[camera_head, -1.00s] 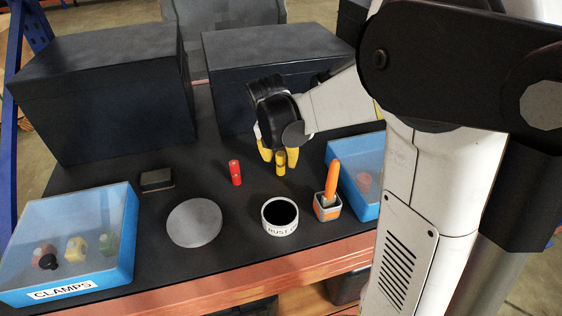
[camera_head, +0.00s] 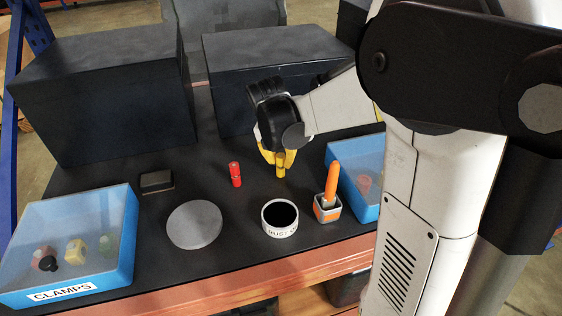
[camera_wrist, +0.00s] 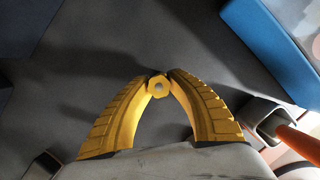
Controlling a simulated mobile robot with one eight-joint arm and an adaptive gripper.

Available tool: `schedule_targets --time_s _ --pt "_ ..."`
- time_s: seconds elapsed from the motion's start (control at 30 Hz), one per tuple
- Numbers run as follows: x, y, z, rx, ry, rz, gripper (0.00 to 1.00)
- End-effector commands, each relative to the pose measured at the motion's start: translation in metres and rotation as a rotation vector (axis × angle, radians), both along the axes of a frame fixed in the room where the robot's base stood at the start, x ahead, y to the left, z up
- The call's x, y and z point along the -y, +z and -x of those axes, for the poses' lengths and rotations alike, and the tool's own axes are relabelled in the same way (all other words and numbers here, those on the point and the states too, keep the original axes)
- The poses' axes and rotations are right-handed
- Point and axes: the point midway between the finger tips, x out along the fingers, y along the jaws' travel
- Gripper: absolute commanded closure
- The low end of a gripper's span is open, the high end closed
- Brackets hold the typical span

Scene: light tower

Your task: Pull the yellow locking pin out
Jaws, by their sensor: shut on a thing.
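The yellow locking pin (camera_head: 281,170) stands upright on the dark tabletop, in the middle of the head view. My gripper (camera_head: 280,160) is over it with its yellow fingers closed on the pin's upper part. In the wrist view the pin's six-sided top with a pale centre (camera_wrist: 158,87) sits between the two fingertips, which touch it on both sides. The pin's lower end shows below the fingers in the head view. A red pin-like piece (camera_head: 235,174) stands to the left, apart from the gripper.
A white round container (camera_head: 280,232) and a small holder (camera_head: 327,213) with an orange handle (camera_head: 331,182) stand in front. A grey disc (camera_head: 194,224), a dark block (camera_head: 157,181) and a blue bin labelled CLAMPS (camera_head: 126,258) are left. Another blue bin (camera_head: 366,207) is right; dark boxes (camera_head: 110,105) stand behind.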

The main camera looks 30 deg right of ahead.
Motion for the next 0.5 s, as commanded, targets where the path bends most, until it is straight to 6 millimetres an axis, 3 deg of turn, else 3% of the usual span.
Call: schedule_targets --time_s 0.5 --pt "0.0000 0.0042 0.0000 0.000 0.000 0.000 1.00"
